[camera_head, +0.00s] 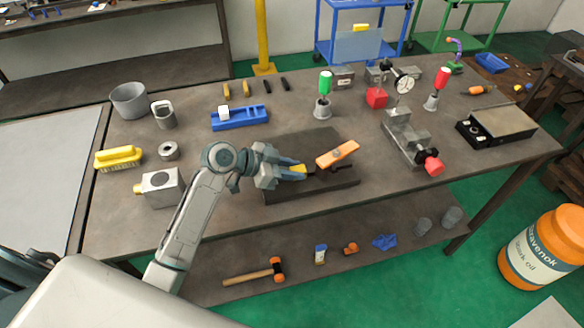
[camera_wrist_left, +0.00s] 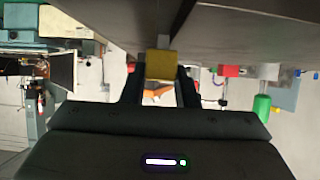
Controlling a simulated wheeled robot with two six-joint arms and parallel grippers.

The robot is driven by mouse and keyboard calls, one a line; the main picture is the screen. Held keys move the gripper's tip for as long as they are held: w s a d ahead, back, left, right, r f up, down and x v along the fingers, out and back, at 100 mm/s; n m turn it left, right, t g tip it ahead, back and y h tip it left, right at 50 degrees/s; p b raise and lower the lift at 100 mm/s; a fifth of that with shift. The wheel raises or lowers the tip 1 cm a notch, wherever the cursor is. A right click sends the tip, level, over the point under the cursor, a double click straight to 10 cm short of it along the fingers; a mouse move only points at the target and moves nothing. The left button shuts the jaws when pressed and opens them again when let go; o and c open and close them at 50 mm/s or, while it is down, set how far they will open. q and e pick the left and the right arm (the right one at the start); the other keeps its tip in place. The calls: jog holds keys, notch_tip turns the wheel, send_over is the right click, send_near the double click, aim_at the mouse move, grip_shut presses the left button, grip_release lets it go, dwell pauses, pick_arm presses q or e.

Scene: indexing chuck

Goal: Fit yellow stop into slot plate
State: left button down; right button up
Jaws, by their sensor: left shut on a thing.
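My left gripper (camera_head: 292,173) reaches in over the dark slot plate (camera_head: 304,143) from the left. It is shut on the small yellow stop (camera_head: 300,168), which pokes out at the fingertips. In the left wrist view, the yellow stop (camera_wrist_left: 161,63) sits between the two dark fingers of the left gripper (camera_wrist_left: 160,75). An orange bar (camera_head: 337,153) lies tilted over the plate, just right of the stop. The gripper and bar hide part of the plate, so I cannot tell whether the stop touches it. My right gripper is not in view.
A blue holder (camera_head: 240,119) stands behind the plate. A grey block (camera_head: 161,188) and a yellow brush (camera_head: 119,157) stand left. A metal vise (camera_head: 407,138) with a red knob (camera_head: 434,166) stands right. The front table edge is near the plate.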

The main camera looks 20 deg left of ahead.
pick_arm(q)
jog(key=shift+f, duration=0.1)
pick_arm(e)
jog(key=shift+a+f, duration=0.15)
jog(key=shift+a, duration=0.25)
pick_arm(q)
jog(key=c, duration=1)
grip_release()
jog(key=shift+c, duration=0.2)
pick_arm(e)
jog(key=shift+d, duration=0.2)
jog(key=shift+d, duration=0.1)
pick_arm(q)
jog(key=shift+s+a, duration=0.1)
jog(key=shift+a, duration=0.1)
jog(key=b+v, duration=0.2)
jog(key=v, duration=0.6)
jog(key=shift+b, duration=0.4)
jog(key=shift+v, duration=1.2)
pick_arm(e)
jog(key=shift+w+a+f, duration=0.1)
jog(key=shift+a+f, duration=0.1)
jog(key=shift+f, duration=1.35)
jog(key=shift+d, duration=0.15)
